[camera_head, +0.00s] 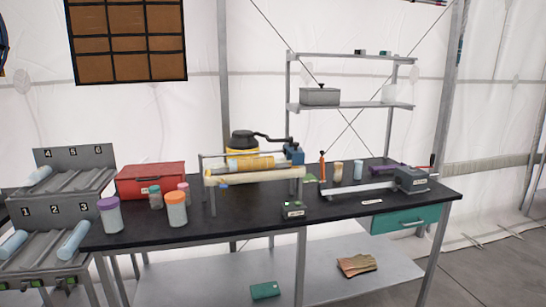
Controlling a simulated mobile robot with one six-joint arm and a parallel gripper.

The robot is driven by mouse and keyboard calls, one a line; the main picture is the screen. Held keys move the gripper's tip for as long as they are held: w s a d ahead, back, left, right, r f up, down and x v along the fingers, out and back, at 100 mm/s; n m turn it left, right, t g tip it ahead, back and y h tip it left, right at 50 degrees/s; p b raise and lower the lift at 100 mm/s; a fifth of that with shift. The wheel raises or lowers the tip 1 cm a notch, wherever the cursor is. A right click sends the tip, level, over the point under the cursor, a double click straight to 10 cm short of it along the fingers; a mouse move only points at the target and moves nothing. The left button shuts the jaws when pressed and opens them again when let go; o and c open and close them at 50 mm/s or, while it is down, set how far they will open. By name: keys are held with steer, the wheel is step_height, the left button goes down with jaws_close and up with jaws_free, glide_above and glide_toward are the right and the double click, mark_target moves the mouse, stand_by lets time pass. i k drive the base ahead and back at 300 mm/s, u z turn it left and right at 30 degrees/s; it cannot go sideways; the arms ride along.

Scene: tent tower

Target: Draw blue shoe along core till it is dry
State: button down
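A long pale cream cylinder (250,177), which looks like the core, lies level across a metal stand on the black bench. A small blue piece (224,186) is at its lower left side; it may be the blue shoe, but it is too small to tell. A larger blue block (294,153) sits at the right end of the stand. A yellowish roll (250,163) lies just behind the core. Whether the core is wet or dry cannot be seen. My gripper is not in view.
The black bench (262,223) has clear room along its front. Lidded jars, including an orange-topped one (176,209), and a red case (150,180) stand left. A lever tool (410,179) is at right. Numbered racks (60,212) stand at far left.

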mark_target(295, 155)
steer(key=u, duration=0.05)
steer(key=k, duration=0.45)
steer(key=u, duration=0.55)
steer(key=k, duration=0.9)
steer(key=z, duration=0.1)
steer(key=i, duration=1.75)
steer(key=u, duration=0.6)
